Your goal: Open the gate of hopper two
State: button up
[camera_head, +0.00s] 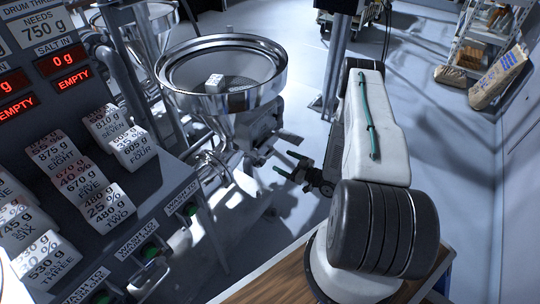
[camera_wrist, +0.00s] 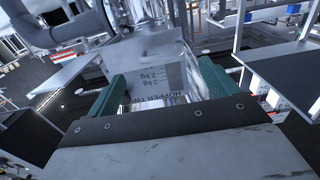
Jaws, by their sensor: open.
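A metal hopper (camera_head: 185,97) with a wide round funnel stands at upper middle in the head view, with a white block (camera_head: 214,83) inside it. My gripper (camera_head: 290,164) is to the lower right of its outlet parts, with green fingertips apart. In the wrist view my gripper (camera_wrist: 163,90) is open. The gate itself is not clearly distinguishable.
A dark panel (camera_head: 175,172) with labelled white weight blocks (camera_head: 132,148) and red "EMPTY" displays fills the left. A post (camera_head: 335,65) stands behind my arm. Sacks (camera_head: 498,78) lean by a shelf at upper right. Floor right of my arm is clear.

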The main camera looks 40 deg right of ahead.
aim_at(271, 153)
jog(key=x, duration=0.7)
jog(key=shift+w+a+r, duration=0.15)
jog(key=shift+w, duration=0.15)
